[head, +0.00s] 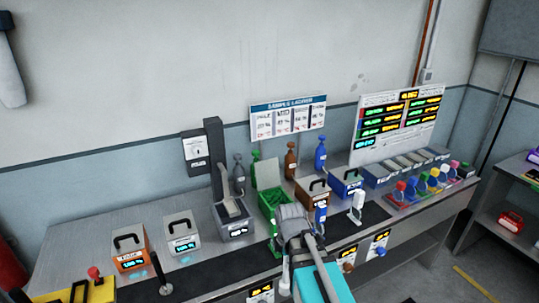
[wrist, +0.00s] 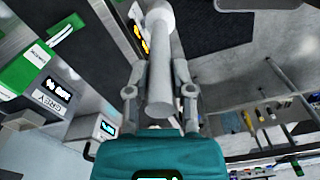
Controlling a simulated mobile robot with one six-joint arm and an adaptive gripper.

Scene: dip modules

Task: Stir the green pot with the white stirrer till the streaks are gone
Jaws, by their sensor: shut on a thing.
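My gripper (wrist: 159,78) is shut on a pale grey-white rod with a round end, which looks like the white stirrer (wrist: 160,55). The green pot (head: 268,203) stands on the bench in the head view with its pale lid (head: 267,174) raised. My arm and wrist are just in front of it and cover part of it. A green box with a white label (wrist: 28,72), likely this pot, is at the left of the wrist view, apart from the held rod. The pot's contents and any streaks cannot be made out.
A grey pot (head: 236,228) stands left of the green one, and a brown pot (head: 312,196) and blue pot (head: 346,187) stand right. A white upright tool (head: 357,206) and several coloured ones stand near the front. Bottles stand behind. The dark mat (head: 215,270) has free room.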

